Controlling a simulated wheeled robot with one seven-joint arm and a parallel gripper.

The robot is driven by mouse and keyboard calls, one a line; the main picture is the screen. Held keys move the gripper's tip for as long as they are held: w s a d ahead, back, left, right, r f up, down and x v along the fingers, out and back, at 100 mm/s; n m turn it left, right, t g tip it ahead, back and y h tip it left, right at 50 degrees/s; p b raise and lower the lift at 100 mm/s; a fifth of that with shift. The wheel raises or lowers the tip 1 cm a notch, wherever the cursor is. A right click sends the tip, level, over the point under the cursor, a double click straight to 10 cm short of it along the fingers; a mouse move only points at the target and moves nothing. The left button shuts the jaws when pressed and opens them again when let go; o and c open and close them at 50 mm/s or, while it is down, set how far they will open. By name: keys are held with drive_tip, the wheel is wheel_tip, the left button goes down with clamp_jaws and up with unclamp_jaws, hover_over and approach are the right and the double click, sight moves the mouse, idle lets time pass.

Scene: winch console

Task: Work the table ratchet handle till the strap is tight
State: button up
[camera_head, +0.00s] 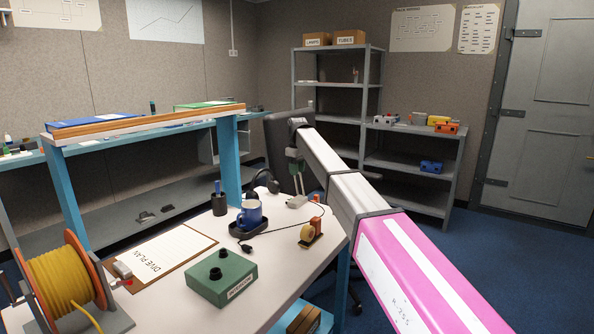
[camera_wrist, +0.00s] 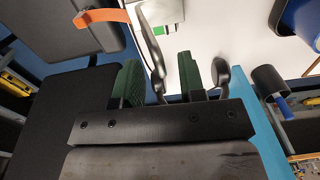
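The table ratchet (camera_head: 297,202) is a small grey block near the far right edge of the white desk. In the wrist view the ratchet (camera_wrist: 162,12) is at the top middle, partly cut off, with a small green and red mark beside it. An orange strap (camera_wrist: 100,17) runs left from it; the strap's tightness cannot be told. My gripper (camera_head: 297,177) points down just above the ratchet.
A green intercom box (camera_head: 222,276), clipboard (camera_head: 165,255) and yellow cable reel (camera_head: 62,280) lie nearer. A dark chair (camera_head: 283,140) stands behind.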

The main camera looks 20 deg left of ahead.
clamp_jaws()
drive_tip(key=shift+s+f, duration=0.1)
